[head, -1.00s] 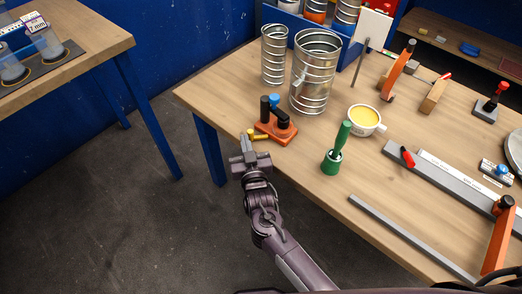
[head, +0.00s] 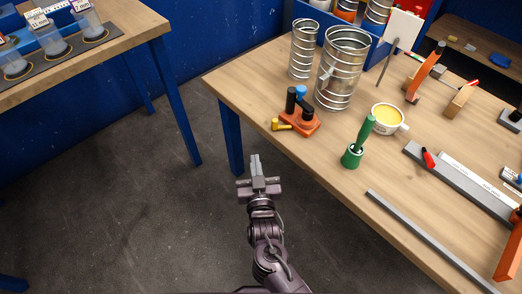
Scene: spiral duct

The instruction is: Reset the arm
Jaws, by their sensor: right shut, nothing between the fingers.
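My right gripper (head: 256,166) shows at the lower middle of the head view. Its two fingers are together with nothing between them. It is over the dark floor, just off the left front edge of the wooden workbench (head: 330,178), apart from the things on it. My right arm comes up from the bottom edge. My left gripper is not in view. On the bench, two spiral metal ducts stand upright: a narrow one (head: 304,50) and a wider one (head: 342,72).
An orange tool (head: 302,122) with black and blue knobs sits near the bench's left edge. Behind my gripper's right are a green-handled brush (head: 354,154), a cup of yellow stuff (head: 387,117) and a grey bar (head: 425,235). Another table (head: 120,35) stands upper left. The floor between is clear.

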